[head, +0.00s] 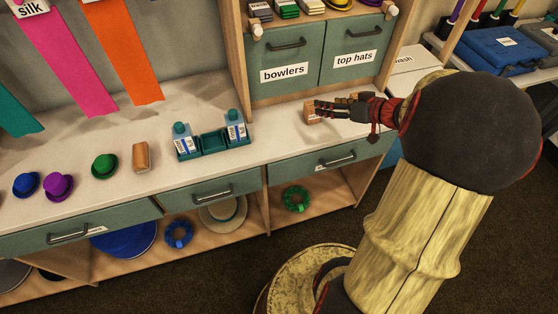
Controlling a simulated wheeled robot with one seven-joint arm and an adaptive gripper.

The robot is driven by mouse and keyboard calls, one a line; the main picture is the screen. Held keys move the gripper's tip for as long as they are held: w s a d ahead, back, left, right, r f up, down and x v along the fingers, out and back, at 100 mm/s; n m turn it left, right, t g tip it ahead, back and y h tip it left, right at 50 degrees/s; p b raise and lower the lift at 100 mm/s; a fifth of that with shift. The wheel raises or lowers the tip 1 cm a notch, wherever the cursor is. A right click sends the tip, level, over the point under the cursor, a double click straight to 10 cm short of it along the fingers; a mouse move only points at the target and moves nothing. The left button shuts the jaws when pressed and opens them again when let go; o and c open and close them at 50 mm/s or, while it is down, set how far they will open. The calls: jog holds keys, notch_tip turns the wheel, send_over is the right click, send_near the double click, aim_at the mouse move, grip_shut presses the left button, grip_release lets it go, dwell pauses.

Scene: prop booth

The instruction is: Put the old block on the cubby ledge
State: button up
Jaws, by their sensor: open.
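A wooden block (311,110) sits on the pale counter right at my fingertips, partly hidden by them; I cannot tell whether they touch it. My gripper (322,106) is open, reaching in from the right, low over the counter in front of the drawers. A second brown block (140,157) stands on the counter farther left, beside a green hat. I cannot tell which block is the old one. A wooden ledge (336,16) above the green drawers holds several small stacked items; I cannot tell if it is the cubby ledge.
A teal caddy (213,142) with two bottles stands mid-counter. Blue (26,184), purple (58,186) and green (104,165) hats stand at left. The bowlers drawer (284,66) and top hats drawer (350,52) are shut. Open compartments below the counter hold hats and wreaths.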

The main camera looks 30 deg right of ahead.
jog(key=s+a+r+n+g+y, duration=0.1)
jog(key=s+a+r+g, duration=0.15)
jog(key=a, duration=0.95)
jog(key=s+a+r+n+g+y, duration=0.1)
jog(key=a+r+g+y, duration=0.15)
jog(key=a, duration=0.85)
jog(key=s+a+r+h, duration=0.2)
jog(key=s+a, duration=0.2)
jog(key=s, duration=0.2)
jog(key=s+a+r+m+g+h, duration=0.1)
jog(key=s+a+r+h, duration=0.2)
jog(key=s, duration=0.4)
jog(key=shift+a+r, duration=0.2)
jog(key=shift+a, duration=0.2)
jog(key=shift+s+r, duration=0.1)
